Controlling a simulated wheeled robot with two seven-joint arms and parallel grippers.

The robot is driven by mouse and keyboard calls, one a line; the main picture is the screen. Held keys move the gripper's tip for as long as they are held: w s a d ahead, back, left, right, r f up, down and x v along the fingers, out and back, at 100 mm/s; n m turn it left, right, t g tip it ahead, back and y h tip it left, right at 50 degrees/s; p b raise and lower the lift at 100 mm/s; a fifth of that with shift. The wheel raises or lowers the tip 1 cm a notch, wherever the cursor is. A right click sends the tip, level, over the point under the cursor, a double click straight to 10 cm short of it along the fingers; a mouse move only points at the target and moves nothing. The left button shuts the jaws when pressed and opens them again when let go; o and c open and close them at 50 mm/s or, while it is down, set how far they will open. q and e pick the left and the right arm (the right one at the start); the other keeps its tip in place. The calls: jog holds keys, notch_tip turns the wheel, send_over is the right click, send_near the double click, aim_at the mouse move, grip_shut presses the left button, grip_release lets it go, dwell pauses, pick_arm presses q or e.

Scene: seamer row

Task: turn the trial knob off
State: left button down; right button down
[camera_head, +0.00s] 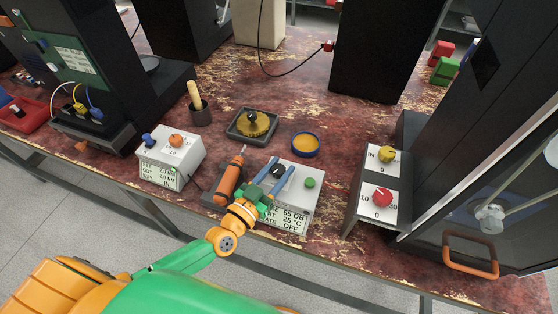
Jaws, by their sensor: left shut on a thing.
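A white control box (308,205) stands near the table's front edge. It carries a dark round knob (278,171) and a green button (310,183). Its front display is partly hidden by my gripper; the readable part shows "65 DB", "25 °C" and "OFF". My left gripper (276,174) reaches over the box from the front. Its two blue fingers are closed on the dark knob, one on each side. The knob's pointer and any label are hidden or too small to read. My right gripper is not in view.
An orange-handled tool (229,179) lies left of the box. Another white box (171,158) with an orange knob stands further left. A panel (380,186) with yellow and red knobs stands to the right. A yellow-filled blue dish (305,144) and a brass piece in a tray (251,125) sit behind.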

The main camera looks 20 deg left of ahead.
pick_arm(q)
jog(key=n+y+p, duration=0.2)
jog(key=y, duration=0.1)
jog(key=shift+r+t+y, duration=0.15)
jog(key=shift+t+y, duration=0.15)
jog(key=shift+t, duration=0.1)
jog(key=shift+n+y, duration=0.8)
jog(key=shift+y, duration=0.2)
jog(key=shift+f+n+y+p, duration=0.2)
jog(key=shift+n+y+p, duration=0.15)
jog(key=shift+n+y, duration=0.65)
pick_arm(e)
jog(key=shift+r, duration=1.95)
pick_arm(q)
jog(key=shift+y, duration=0.4)
jog(key=shift+c, duration=2.1)
grip_release()
